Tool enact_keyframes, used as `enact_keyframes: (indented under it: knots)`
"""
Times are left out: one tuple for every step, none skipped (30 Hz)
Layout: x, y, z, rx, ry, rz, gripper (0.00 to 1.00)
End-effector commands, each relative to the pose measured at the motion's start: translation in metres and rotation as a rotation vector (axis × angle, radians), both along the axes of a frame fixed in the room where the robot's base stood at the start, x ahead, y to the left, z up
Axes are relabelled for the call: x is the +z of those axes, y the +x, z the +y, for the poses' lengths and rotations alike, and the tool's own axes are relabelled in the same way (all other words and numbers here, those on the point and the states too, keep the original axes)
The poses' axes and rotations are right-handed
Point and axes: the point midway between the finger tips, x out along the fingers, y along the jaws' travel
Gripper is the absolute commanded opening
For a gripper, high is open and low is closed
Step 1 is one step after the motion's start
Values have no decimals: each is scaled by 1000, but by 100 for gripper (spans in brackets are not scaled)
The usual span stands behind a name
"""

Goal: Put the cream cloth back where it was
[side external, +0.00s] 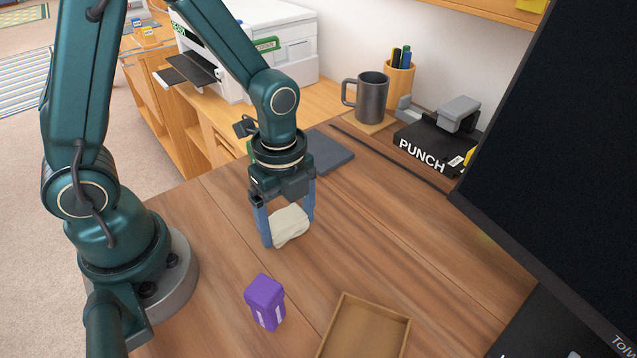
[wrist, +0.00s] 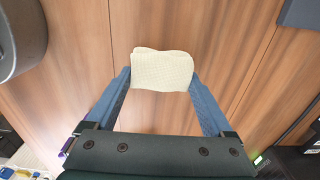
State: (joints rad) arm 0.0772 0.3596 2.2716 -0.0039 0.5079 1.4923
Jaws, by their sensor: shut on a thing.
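The cream cloth (side external: 289,224) is a small folded pad between the blue fingers of my gripper (side external: 287,232). My gripper points down and is shut on the cloth from both sides. In the wrist view the cloth (wrist: 162,70) spans the gap between the fingertips of my gripper (wrist: 160,77). The cloth is at or just above the wooden table; I cannot tell whether it touches.
A purple box (side external: 266,302) and a shallow wooden tray (side external: 341,318) stand nearer the camera. A dark flat pad (side external: 329,150) lies behind my gripper. A mug (side external: 371,98), a black punch box (side external: 428,148) and a monitor (side external: 565,150) stand behind and right. The middle table is clear.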

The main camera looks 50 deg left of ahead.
Motion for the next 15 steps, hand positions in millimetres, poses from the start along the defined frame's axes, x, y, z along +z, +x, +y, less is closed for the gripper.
enact_keyframes:
  knots:
    - [0,0,0,0,0,0,42]
    - [0,0,0,0,0,0,42]
    - [-2,0,0,0,0,1,42]
    - [-3,0,0,0,0,1,42]
    - [-4,0,0,0,0,2,42]
    - [-3,0,0,0,0,1,98]
    - [-3,0,0,0,0,1,100]
    - [-3,0,0,0,0,1,100]
    - [-3,0,0,0,0,0,100]
    - [-3,0,0,0,0,0,100]
    - [-3,0,0,0,0,0,100]
    - [-3,0,0,0,0,0,100]
    - [-3,0,0,0,0,0,100]
    - [-2,0,0,0,0,0,100]
    - [-1,0,0,0,0,-1,100]
